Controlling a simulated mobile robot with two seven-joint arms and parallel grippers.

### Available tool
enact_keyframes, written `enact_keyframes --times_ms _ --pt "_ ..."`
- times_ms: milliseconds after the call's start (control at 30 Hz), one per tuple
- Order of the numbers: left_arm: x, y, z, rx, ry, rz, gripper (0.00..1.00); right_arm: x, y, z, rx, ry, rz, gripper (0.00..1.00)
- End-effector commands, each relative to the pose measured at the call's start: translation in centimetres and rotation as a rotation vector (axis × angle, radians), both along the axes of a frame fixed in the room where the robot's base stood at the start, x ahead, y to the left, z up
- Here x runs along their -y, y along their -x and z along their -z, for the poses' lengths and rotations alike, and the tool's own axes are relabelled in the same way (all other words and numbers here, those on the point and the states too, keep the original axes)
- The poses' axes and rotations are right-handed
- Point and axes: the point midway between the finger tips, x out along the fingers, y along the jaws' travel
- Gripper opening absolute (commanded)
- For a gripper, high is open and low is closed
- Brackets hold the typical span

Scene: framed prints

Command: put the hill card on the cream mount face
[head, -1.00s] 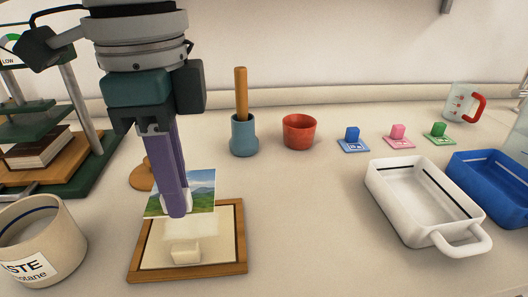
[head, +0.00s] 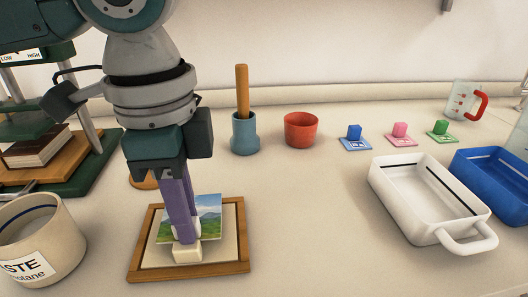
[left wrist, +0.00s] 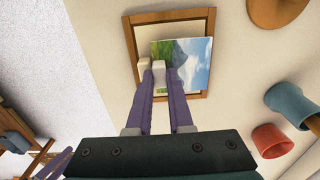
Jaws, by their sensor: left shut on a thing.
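The hill card (head: 209,212), a picture of green hills under blue sky, stands tilted over the cream mount face (head: 222,250) inside a wooden frame. In the left wrist view the card (left wrist: 184,62) extends to the right of my left fingertips (left wrist: 158,72). Whether its lower edge touches the mount is hard to tell. A cream block (head: 187,251) sits at the mount's front, just before the fingertips. Purple fingers, seemingly my right gripper (left wrist: 57,162), show at the left wrist view's lower left; their opening is unclear.
A beige labelled pot (head: 38,240) stands left of the frame, a green press with a book (head: 38,148) behind it. A blue mortar (head: 244,134) and red cup (head: 300,130) stand behind. A white tray (head: 425,200) is at right. Counter between frame and tray is clear.

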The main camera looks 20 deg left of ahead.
Motion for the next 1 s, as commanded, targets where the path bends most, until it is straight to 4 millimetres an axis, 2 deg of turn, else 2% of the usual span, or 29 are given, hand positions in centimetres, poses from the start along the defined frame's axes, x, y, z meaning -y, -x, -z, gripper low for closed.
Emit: enact_keyframes --times_ms 33,100,133,400,667,767,800,1000 --pt "-0.4 0.3 1.3 -0.008 -0.016 -0.008 0.00 0.0 0.0 0.3 0.000 0.000 0.000 0.50" --pt "-0.5 0.2 1.4 -0.007 -0.016 -0.008 0.00 0.0 0.0 0.4 0.000 0.000 0.000 0.50" --pt "-0.5 0.2 1.4 -0.007 -0.016 -0.008 0.20 0.0 0.0 0.4 0.000 0.000 0.000 0.50" --pt "-0.4 0.2 1.5 -0.007 -0.016 -0.009 0.49 0.0 0.0 0.5 0.000 0.000 0.000 0.50" --pt "-0.4 0.2 1.5 -0.007 -0.015 -0.009 0.49 0.0 0.0 0.6 0.000 0.000 0.000 0.50" --pt "-0.4 0.2 0.8 -0.006 -0.014 -0.009 0.49 0.0 0.0 0.8 0.000 0.000 -0.001 0.50" --pt "-0.4 0.2 0.3 -0.005 -0.014 -0.009 0.49 0.0 0.0 1.0 0.000 0.000 -0.001 0.50" --pt "-0.3 0.1 -5.0 -0.004 -0.012 -0.008 0.49 0.1 0.0 -1.0 -0.001 0.006 -0.003 0.50"
